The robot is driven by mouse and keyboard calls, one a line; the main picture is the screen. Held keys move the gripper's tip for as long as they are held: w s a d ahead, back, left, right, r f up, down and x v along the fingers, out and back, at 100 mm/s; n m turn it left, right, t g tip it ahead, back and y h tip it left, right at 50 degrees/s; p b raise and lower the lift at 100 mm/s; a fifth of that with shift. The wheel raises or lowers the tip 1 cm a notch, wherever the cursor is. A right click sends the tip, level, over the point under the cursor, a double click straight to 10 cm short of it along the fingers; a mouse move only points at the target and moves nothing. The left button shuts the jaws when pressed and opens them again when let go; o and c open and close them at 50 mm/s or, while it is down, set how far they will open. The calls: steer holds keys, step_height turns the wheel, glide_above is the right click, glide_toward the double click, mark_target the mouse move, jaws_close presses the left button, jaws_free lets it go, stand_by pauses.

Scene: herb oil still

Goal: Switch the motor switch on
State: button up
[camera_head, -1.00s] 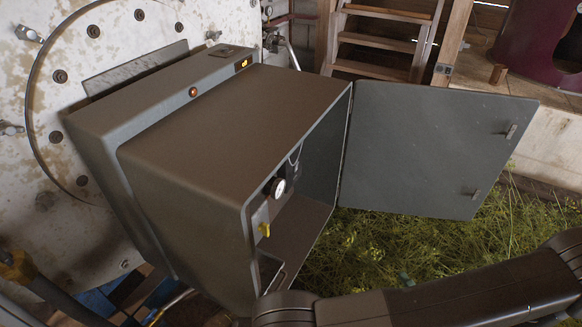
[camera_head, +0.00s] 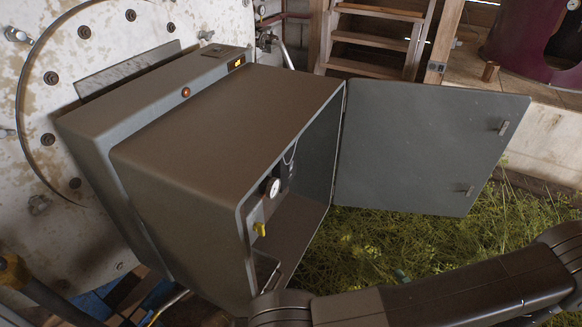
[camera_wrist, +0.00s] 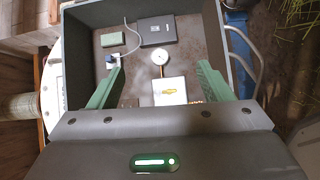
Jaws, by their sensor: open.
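A yellow rotary handle (camera_head: 259,230) on a pale plate, likely the motor switch, sits inside an open grey cabinet (camera_head: 215,130). In the wrist view the yellow handle (camera_wrist: 170,91) lies across its white plate (camera_wrist: 171,98), below a round white gauge. I cannot read any label or position mark on it. My gripper (camera_wrist: 161,66) is open and empty, with its two green fingers pointing into the cabinet, one on each side of the handle and apart from it. In the head view my gripper is hidden; only my arm shows at the lower right.
The cabinet door (camera_head: 430,145) is swung open to the right. The gauge (camera_head: 273,188) sits above the handle. A dark box (camera_wrist: 157,31) and a small green box (camera_wrist: 113,39) are mounted deeper inside. The cabinet walls surround the space on the sides.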

jaws_close()
stand_by(1.5)
